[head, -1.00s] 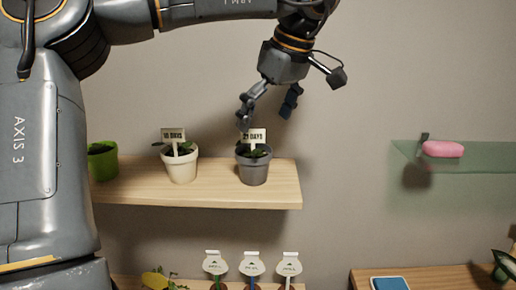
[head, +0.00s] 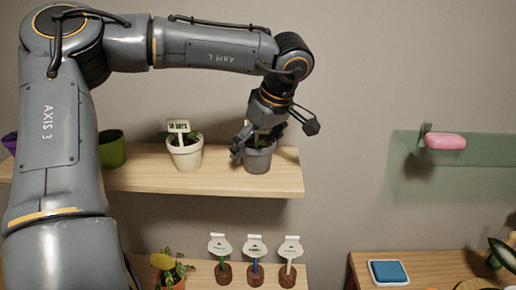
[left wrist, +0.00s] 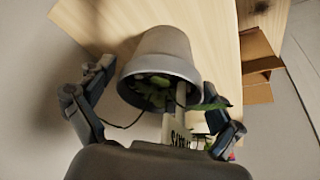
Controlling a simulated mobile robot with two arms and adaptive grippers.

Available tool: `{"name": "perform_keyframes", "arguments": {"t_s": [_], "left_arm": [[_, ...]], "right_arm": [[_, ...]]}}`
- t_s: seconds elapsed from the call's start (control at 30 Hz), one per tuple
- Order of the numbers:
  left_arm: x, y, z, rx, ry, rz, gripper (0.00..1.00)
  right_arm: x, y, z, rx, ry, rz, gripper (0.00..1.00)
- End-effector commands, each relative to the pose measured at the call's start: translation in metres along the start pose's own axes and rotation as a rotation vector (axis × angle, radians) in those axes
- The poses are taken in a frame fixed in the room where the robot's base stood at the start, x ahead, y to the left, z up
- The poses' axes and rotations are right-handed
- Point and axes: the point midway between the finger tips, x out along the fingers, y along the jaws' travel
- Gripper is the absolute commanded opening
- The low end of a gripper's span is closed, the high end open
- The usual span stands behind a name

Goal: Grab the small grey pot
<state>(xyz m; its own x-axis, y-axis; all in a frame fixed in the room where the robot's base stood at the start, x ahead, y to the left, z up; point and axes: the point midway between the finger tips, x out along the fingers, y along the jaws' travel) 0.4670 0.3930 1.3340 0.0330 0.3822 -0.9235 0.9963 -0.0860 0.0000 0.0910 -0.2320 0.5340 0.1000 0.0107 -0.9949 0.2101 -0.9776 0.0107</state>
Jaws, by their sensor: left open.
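The small grey pot (head: 258,162) stands upright on the wooden wall shelf, near its right end, with a green plant in it. My left gripper (head: 257,142) is over the pot from above, open, with its fingers around the rim area. In the left wrist view the grey pot (left wrist: 165,48) lies between the two spread fingers of the gripper (left wrist: 166,100), with a gap visible on the left side. Its plant and a white label stake (left wrist: 178,130) point toward my palm. In the head view the gripper hides that label. My right gripper is not in view.
A white pot (head: 186,156) with a label stands left of the grey pot, and a green pot (head: 112,150) farther left. Below are several plant markers on a lower shelf. A green glass shelf (head: 400,170) with a pink item (head: 445,141) is at right.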

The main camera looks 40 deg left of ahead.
Motion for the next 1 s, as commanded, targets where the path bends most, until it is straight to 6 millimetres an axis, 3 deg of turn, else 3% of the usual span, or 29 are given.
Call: {"name": "perform_keyframes", "arguments": {"t_s": [0.2, 0.4, 0.7, 1.0], "left_arm": [[0.019, 0.000, -0.001, -0.002, 0.000, 0.000, 0.92], [0.020, 0.000, -0.001, -0.003, 0.001, 0.001, 0.92], [0.020, 0.000, -0.001, -0.002, 0.001, 0.000, 0.33], [0.019, 0.000, -0.001, -0.003, 0.001, 0.000, 0.30]], "right_arm": [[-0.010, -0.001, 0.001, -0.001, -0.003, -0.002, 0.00], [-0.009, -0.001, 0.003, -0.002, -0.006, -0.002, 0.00], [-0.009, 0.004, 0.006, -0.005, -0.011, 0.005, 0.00], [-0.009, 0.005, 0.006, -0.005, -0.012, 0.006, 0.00]]}}
